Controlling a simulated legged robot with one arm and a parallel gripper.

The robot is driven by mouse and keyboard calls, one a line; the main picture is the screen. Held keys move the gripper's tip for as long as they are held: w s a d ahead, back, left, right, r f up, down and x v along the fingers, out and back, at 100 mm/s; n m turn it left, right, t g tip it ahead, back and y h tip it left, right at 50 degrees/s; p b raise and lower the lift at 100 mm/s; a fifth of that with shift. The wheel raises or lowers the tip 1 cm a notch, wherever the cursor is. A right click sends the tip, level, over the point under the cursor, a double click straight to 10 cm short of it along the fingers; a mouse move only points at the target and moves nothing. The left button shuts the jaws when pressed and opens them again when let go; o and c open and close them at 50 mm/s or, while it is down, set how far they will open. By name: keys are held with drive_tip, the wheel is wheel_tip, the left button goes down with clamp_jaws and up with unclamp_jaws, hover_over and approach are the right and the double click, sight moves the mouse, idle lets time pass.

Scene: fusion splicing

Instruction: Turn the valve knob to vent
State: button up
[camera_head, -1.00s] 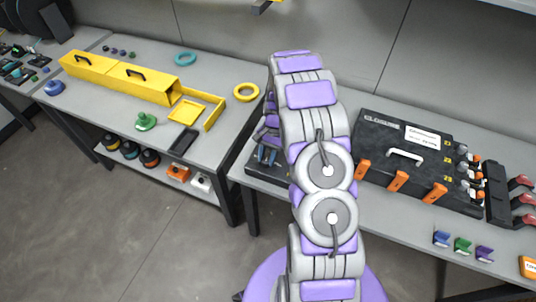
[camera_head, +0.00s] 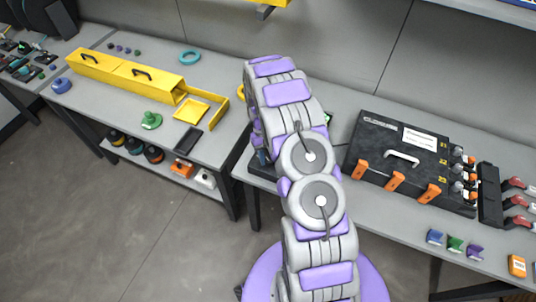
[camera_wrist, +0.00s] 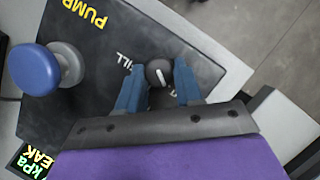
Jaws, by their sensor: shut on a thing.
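The valve knob (camera_wrist: 159,72) is small, round and black with a white pointer line. It sits on a dark panel (camera_wrist: 105,60) in the wrist view. My gripper (camera_wrist: 160,80) has its blue fingers on either side of the knob, shut on it. The pointer line is nearly upright in the wrist view, tilted slightly. A label ending in "ILL" is left of the knob; another label below it is mostly hidden by the fingers. In the head view my arm hides the knob and most of the panel.
A blue round knob (camera_wrist: 36,69) on a grey stem stands near the "PUMP" label. A display (camera_wrist: 30,162) reading "kPa" is at the lower left. In the head view, a black case (camera_head: 405,160) is right of my arm, and a yellow box (camera_head: 125,75) stands left.

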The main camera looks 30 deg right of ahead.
drive_tip(key=shift+s+n, duration=0.15)
drive_tip(key=shift+n, duration=0.25)
drive_tip(key=o, duration=1)
drive_tip(key=shift+a+p+v, duration=0.1)
drive_tip(key=shift+p+v, duration=0.35)
drive_tip(key=shift+v, duration=3.9)
drive_tip(key=shift+a+p+v, duration=0.15)
drive_tip(key=shift+p+v, duration=0.3)
drive_tip(key=shift+v, duration=3.9)
